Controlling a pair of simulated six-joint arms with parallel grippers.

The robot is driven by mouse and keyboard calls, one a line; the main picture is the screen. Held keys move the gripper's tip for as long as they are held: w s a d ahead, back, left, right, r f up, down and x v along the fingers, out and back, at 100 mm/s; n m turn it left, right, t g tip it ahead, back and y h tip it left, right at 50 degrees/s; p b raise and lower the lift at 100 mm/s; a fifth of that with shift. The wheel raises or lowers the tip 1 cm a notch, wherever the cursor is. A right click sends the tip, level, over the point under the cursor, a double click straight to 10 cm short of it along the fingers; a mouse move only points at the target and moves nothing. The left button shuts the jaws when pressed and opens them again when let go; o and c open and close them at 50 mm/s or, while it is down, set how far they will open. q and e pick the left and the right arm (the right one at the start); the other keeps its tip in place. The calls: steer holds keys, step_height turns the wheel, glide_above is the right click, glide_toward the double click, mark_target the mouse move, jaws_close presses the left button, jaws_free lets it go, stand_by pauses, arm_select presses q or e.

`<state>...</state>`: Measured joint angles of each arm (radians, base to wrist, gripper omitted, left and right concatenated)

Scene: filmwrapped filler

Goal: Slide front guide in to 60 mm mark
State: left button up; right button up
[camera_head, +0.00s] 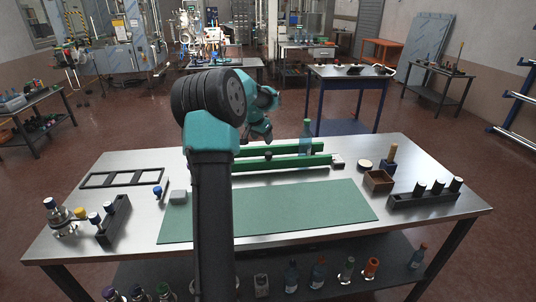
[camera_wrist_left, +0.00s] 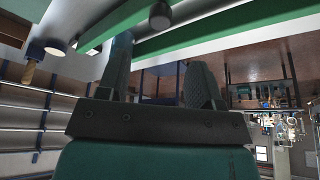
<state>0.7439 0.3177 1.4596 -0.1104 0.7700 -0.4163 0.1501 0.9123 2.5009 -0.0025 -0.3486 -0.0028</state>
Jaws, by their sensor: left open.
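The front guide (camera_head: 285,163) is a long green bar on the steel table, with a dark round knob (camera_head: 268,154) near its middle. The rear guide (camera_head: 290,149) runs roughly parallel behind it. The guides cross the top there. The 60 mm mark cannot be made out. My right gripper does not show.
A green mat (camera_head: 300,205) lies in front of the guides. A wooden box (camera_head: 378,181) and black rack (camera_head: 425,198) are at right; another rack (camera_head: 113,220) and a black frame (camera_head: 122,178) are at left. My arm hides the table's middle left.

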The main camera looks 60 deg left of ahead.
mark_target(268, 153)
arm_select(q)
steer(key=x, duration=1)
steer(key=shift+f, duration=0.25)
jaws_close()
steer(key=shift+a, duration=0.15)
